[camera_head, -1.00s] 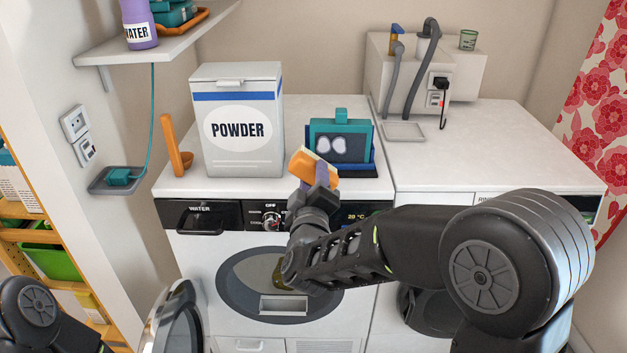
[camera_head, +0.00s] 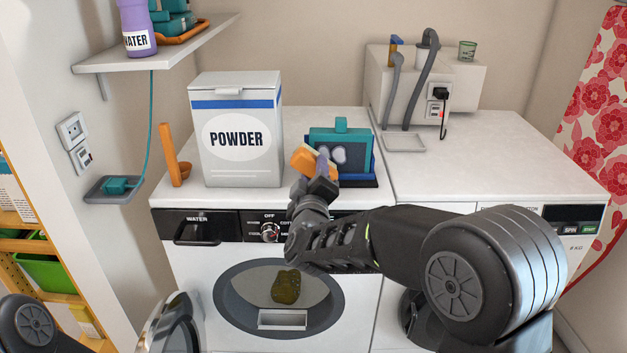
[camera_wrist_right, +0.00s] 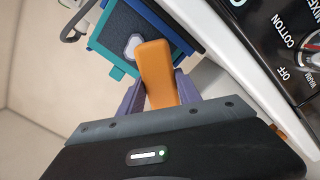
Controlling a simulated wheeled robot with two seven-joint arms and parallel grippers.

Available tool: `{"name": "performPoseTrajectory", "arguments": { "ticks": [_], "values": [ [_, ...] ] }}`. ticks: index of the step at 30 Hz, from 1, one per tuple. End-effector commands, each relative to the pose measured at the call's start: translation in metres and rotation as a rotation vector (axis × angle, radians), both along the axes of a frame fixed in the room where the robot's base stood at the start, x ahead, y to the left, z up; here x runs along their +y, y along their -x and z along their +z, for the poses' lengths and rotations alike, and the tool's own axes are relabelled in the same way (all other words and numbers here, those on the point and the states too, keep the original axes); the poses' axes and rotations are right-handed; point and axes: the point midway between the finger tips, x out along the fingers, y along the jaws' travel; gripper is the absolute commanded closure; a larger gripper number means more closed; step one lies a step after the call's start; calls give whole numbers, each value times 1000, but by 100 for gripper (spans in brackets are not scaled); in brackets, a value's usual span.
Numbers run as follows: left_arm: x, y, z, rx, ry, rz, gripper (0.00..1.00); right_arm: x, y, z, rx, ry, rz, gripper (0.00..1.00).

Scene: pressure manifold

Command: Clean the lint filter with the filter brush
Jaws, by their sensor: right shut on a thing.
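The lint filter (camera_head: 355,138) has a teal frame and a dark panel with pale lint patches (camera_head: 338,156). It stands upright in a dark blue holder (camera_head: 368,180) on the washer top. My right gripper (camera_head: 323,168) is shut on the orange filter brush (camera_head: 303,160), whose head is pale. The brush overlaps the filter's lower left in the head view; contact cannot be told. In the right wrist view, the brush (camera_wrist_right: 158,72) sits between the fingers (camera_wrist_right: 160,92), in front of the filter (camera_wrist_right: 118,30). Only part of my left arm shows; its gripper is out of view.
The powder box (camera_head: 237,150) and an orange scoop (camera_head: 172,155) stand left of the filter. The washer's round door (camera_head: 170,325) is open, with a brownish item (camera_head: 286,287) in the drum opening. The dryer top (camera_head: 480,160) at right is mostly clear.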

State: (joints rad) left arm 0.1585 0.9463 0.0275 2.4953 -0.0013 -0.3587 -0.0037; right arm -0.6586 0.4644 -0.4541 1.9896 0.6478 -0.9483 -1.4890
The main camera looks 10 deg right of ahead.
Motion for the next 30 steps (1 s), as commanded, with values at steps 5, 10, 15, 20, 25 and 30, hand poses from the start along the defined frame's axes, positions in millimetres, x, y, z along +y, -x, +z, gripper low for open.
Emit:
{"name": "performPoseTrajectory", "arguments": {
  "ticks": [5,10,15,20,25,30],
  "values": [
    [0,0,0,0,0,0,64,0,-1,1,-1,0,1,92],
    [0,0,0,0,0,0,64,0,-1,1,-1,0,1,92],
    [0,0,0,0,0,0,64,0,-1,1,-1,0,1,92],
    [0,0,0,0,0,0,64,0,-2,1,-1,0,1,92],
    [0,0,1,0,0,0,64,-1,-4,1,-1,0,1,92],
    [0,0,1,0,0,0,64,-2,-8,1,-1,0,1,92]
  ]
}}
